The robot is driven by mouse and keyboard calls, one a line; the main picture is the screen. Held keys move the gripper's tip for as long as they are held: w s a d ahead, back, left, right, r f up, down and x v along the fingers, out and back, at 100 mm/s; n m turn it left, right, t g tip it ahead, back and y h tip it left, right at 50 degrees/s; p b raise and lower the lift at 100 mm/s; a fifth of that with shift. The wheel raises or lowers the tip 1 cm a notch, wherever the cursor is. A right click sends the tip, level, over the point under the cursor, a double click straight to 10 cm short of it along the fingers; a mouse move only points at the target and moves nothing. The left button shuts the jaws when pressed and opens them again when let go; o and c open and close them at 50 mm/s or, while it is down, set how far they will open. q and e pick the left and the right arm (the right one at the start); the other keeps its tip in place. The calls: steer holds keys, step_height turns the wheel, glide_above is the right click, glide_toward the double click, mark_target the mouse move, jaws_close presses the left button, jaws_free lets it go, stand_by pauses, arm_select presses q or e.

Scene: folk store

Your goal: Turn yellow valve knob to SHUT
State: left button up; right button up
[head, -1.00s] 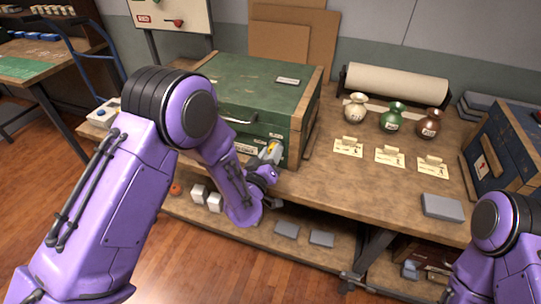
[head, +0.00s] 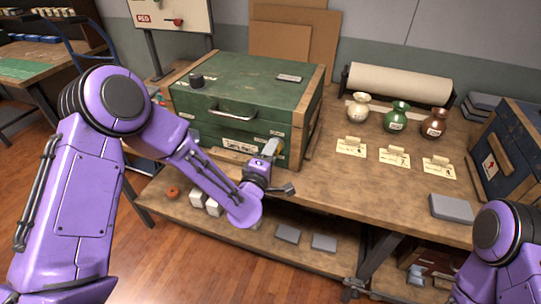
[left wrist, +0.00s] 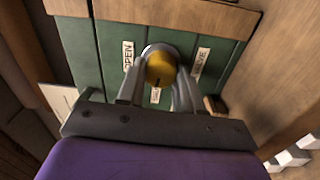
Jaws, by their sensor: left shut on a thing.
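The yellow valve knob (left wrist: 161,68) sits in a round metal collar on the green front of a chest (head: 245,95). In the left wrist view, a dark mark on its face is toward the bottom, facing a small label (left wrist: 155,95) that is too small to read surely. An OPEN label (left wrist: 128,54) is on its left and another label, partly readable, on its right. My left gripper (head: 272,148) is shut on the knob, one finger on each side; in the left wrist view the fingers (left wrist: 158,82) flank it. My right gripper is out of view.
Three vases, cream (head: 358,109), green (head: 397,116) and brown (head: 434,123), stand on the bench behind paper cards. A paper roll (head: 395,84) lies behind them. A blue box (head: 505,150) is at right. Grey blocks lie on the shelf below. The bench front is mostly clear.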

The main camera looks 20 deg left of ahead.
arm_select(q)
steer(key=shift+w+d+r+n+b, duration=0.1)
steer(key=shift+n+b, duration=0.35)
steer(key=shift+n, duration=0.65)
steer(key=shift+r, duration=0.1)
steer(key=o, duration=1)
steer(key=shift+w+d, duration=0.1)
steer(key=shift+o, duration=0.2)
steer(key=shift+f, duration=0.2)
steer(key=shift+s, duration=0.25)
steer(key=s+b, duration=0.2)
steer(key=s, duration=0.8)
steer(key=shift+a+b, duration=0.2)
steer(key=shift+b, duration=0.2)
steer(key=shift+f, duration=0.1)
